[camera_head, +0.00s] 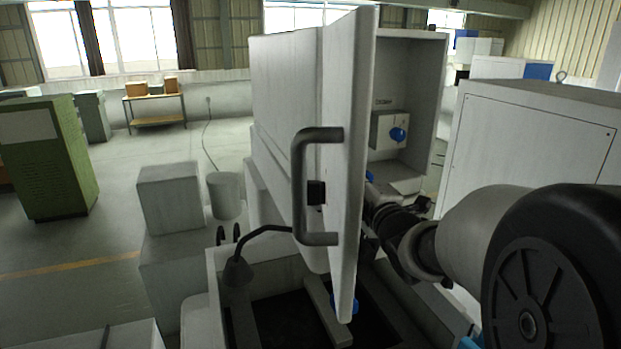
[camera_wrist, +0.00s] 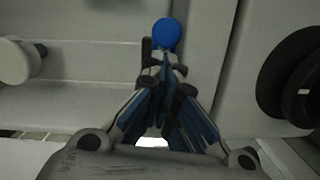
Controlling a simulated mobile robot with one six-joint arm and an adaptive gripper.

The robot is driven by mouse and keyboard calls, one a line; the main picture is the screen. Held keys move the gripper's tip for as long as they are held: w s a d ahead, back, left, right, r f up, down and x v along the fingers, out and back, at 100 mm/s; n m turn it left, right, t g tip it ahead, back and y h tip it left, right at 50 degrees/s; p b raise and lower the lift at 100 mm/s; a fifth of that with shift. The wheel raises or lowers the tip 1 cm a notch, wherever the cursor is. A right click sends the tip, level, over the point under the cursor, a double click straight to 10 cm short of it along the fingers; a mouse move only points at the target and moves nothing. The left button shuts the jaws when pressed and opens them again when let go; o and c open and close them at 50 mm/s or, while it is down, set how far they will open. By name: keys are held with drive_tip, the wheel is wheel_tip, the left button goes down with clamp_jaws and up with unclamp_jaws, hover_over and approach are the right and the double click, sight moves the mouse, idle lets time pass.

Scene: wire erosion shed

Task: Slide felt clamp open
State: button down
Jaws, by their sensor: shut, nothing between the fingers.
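My gripper (camera_wrist: 165,64) is shut and empty in the wrist view, its fingertips together. A round blue knob (camera_wrist: 167,33) shows just beyond the fingertips, in front of a pale grey panel. Whether the fingers touch it, I cannot tell. No part is clearly marked as the felt clamp, so I cannot tell whether this knob belongs to it. In the head view my arm reaches in from the right and the fingertips are hidden behind the open door (camera_head: 350,100). A small blue part (camera_head: 369,177) shows beside the door's edge there.
The door has a dark handle (camera_head: 300,190). Inside the cabinet (camera_head: 412,75) is a grey box (camera_head: 382,131) with a blue knob (camera_head: 398,135). A dark-floored tank (camera_head: 285,318) lies below. A large grey cabinet (camera_head: 530,135) stands right; open floor lies left.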

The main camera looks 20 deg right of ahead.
sight(368, 178)
drive_tip(key=d, duration=0.4)
drive_tip(key=shift+s+d+b, duration=0.15)
drive_tip(key=shift+b, duration=0.25)
drive_tip(key=shift+r, duration=0.1)
drive_tip(key=shift+a, duration=0.2)
